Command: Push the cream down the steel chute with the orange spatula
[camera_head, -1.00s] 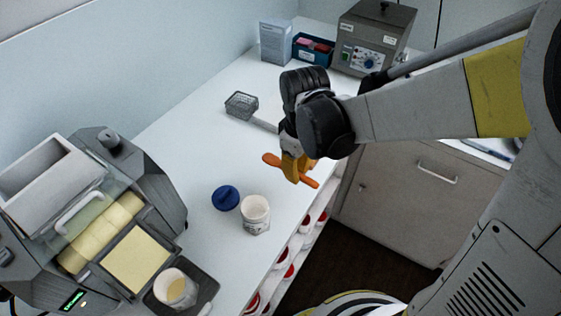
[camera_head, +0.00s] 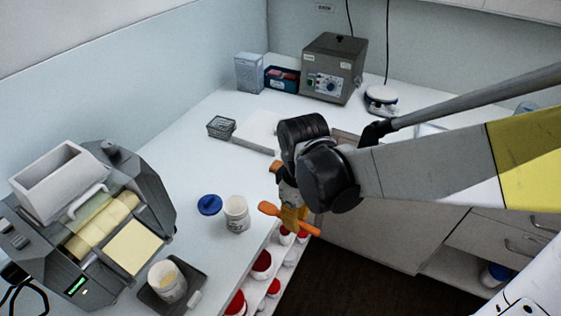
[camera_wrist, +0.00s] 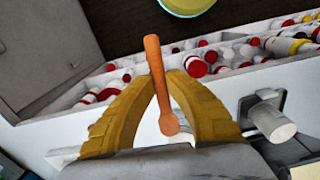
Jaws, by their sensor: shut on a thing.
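My gripper (camera_head: 289,214) is shut on the orange spatula (camera_head: 270,209), whose ends stick out on both sides of the yellow fingers. In the wrist view the spatula (camera_wrist: 155,75) stands upright between the fingers (camera_wrist: 163,85). The gripper is at the counter's front edge, right of the mill. The mill (camera_head: 95,220) stands at the left with pale yellow rollers (camera_head: 100,228). The steel chute, covered in pale cream (camera_head: 134,247), slopes at its front. A white jar (camera_head: 167,281) with cream-coloured contents stands on a dark tray (camera_head: 190,282) below the chute.
An open white jar (camera_head: 236,214) and a blue lid (camera_head: 209,205) stand between mill and gripper. Red-lidded jars (camera_head: 262,263) fill shelves under the counter edge.

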